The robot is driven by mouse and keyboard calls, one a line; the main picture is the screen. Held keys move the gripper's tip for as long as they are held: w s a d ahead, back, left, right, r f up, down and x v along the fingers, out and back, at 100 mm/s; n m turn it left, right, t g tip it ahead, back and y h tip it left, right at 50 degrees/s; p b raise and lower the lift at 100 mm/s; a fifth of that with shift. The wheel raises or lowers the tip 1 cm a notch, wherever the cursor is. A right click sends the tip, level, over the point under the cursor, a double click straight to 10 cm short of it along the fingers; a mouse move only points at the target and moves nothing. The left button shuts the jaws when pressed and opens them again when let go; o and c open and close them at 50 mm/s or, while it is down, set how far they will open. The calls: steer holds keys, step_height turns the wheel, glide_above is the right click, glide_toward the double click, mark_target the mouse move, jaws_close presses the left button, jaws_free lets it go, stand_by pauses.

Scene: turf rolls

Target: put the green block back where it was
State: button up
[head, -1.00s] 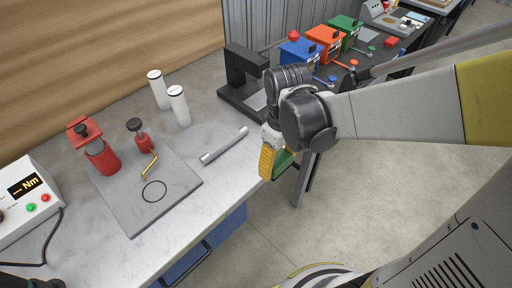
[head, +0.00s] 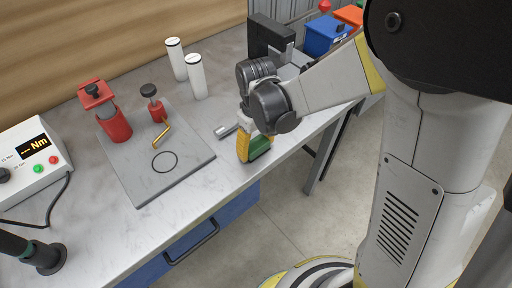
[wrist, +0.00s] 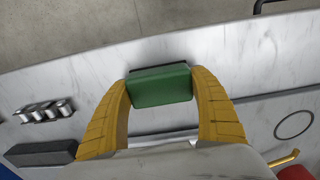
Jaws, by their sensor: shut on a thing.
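My gripper (head: 255,149) has yellow fingers and is shut on the green block (head: 261,147) near the front edge of the marble-topped workbench (head: 215,205). In the wrist view the green block (wrist: 160,87) sits crosswise between the two yellow fingers, with a finger against each end. A dark shadow shows along the block's far side on the bench. The block is over the bench top; I cannot tell whether it touches it. The gripper hides part of the block in the head view.
A metal rod (head: 226,131) lies just left of my gripper. White cylinders (head: 197,76) and a black stand (head: 268,38) are behind.

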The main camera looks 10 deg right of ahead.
mark_target(256, 144)
steer(key=shift+f, duration=0.2)
steer(key=o, duration=1.4)
steer(key=shift+r, duration=0.1)
steer(key=shift+r, duration=0.1)
step_height(256, 144, up, 12)
steer(key=p, duration=0.4)
steer(key=s+d+r+m+t, duration=0.3)
steer(key=s+d+r, duration=0.1)
steer(key=s+d, duration=0.1)
steer(key=s+d+r+m+t, duration=0.3)
steer(key=s+d, duration=0.3)
steer(key=d, duration=0.2)
steer(key=shift+d+r+m+t, duration=0.25)
steer(key=shift+r+m+t, duration=0.15)
steer(key=shift+r+t, duration=0.3)
